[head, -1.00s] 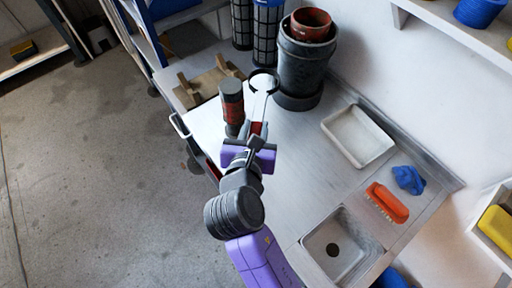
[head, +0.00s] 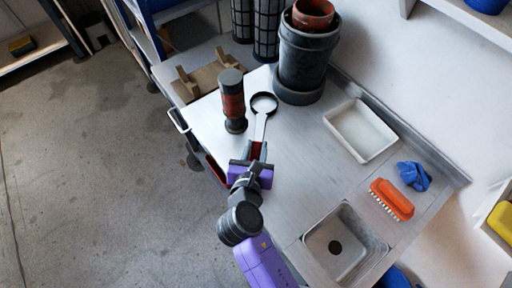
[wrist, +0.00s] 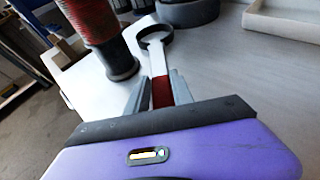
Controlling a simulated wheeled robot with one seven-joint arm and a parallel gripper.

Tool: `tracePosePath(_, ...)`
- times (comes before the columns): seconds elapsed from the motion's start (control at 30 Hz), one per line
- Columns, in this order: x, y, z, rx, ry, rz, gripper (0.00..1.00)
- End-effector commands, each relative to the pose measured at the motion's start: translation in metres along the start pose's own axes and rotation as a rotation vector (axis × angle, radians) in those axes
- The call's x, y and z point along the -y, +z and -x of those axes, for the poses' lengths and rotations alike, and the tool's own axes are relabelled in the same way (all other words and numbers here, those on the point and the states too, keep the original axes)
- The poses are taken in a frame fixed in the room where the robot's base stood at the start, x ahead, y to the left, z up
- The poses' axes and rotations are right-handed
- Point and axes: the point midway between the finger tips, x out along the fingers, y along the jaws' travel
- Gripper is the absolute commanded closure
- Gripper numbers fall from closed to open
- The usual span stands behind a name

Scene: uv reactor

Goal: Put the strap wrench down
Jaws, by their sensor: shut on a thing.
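The strap wrench (head: 262,118) has a dark ring at its far end, a pale metal shank and a red handle. My gripper (head: 256,158) is shut on the red handle, with the ring pointing away from me. In the wrist view the handle sits between the two fingers of my gripper (wrist: 160,92), and the strap wrench (wrist: 177,58) stretches ahead over the worktop. I cannot tell whether the wrench touches the worktop (head: 300,140) or hangs just above it.
A red and dark cylinder (head: 233,103) stands upright just left of the ring. A large dark pot (head: 305,60) stands behind it. A white tray (head: 361,130), orange brush (head: 391,199), blue cloth (head: 414,176) and sink (head: 343,245) lie to the right. Worktop between wrench and tray is clear.

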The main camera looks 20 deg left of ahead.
Motion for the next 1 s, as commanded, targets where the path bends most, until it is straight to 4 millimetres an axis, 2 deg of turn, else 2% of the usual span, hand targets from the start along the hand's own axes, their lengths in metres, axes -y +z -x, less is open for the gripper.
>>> tracePosePath(0.2, 0.000, 0.000, 0.000, 0.002, 0.001, -0.001, 1.00)
tracePosePath(0.23, 0.000, -0.001, 0.000, 0.000, 0.000, 0.000, 0.70)
tracePosePath(0.33, 0.000, 0.000, 0.000, 0.001, 0.000, -0.001, 0.50)
tracePosePath(0.73, 0.000, 0.002, 0.003, 0.001, 0.001, 0.000, 0.50)
tracePosePath(0.87, 0.000, 0.002, 0.019, 0.002, 0.001, 0.001, 0.50)
tracePosePath(1.0, 0.000, 0.002, 0.048, 0.001, 0.002, 0.002, 0.50)
